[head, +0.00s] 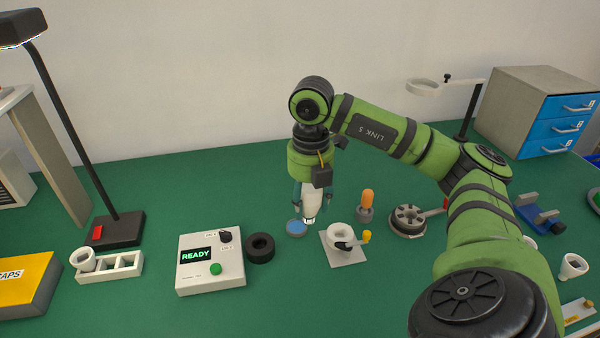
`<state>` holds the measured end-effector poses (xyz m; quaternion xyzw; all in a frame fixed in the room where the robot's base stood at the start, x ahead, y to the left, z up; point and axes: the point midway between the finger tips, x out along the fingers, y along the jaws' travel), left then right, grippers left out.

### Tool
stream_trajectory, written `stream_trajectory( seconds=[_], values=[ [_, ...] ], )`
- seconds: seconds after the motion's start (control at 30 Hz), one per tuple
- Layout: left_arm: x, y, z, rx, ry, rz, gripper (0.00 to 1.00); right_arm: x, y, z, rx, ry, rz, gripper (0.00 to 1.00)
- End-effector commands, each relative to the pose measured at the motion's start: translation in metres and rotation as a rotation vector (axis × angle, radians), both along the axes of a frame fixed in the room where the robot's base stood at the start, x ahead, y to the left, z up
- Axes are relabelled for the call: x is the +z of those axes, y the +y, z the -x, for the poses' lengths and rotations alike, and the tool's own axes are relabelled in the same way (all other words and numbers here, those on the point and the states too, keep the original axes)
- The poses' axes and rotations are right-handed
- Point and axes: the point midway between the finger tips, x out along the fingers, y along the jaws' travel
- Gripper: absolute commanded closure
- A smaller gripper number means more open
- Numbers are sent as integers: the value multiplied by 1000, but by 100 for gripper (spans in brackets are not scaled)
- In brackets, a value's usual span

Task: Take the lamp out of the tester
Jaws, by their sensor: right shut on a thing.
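The tester appears to be the pale box (211,277) with a green READY display, a black knob and a green button. A black ring-shaped socket (260,247) stands at its right side, and no lamp shows in it. My right gripper (310,210) points down to the right of this socket. It is shut on a white lamp (312,203), upright with its silvery end down. Whether that end touches the table is hard to tell. My left gripper is not in view.
A blue disc (296,228) lies just left of the held lamp. A white funnel-like fixture (341,237), an orange-topped piece (367,200) and a round grey fixture (408,220) stand to the right. A white rack (122,266) and black desk lamp base (115,230) are left.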

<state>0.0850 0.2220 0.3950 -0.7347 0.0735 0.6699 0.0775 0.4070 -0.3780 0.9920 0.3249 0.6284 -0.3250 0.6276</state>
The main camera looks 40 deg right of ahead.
Motion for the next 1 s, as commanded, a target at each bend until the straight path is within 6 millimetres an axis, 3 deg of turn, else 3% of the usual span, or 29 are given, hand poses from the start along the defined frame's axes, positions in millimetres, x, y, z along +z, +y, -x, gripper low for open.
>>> stream_trajectory(
  seconds=[0.57, 1.0],
  values=[
    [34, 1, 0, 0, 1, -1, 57, 38, 0, -1, 0, -2, 0, 88],
    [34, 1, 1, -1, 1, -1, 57, 39, 0, -1, 0, -1, 0, 88]
  ],
)
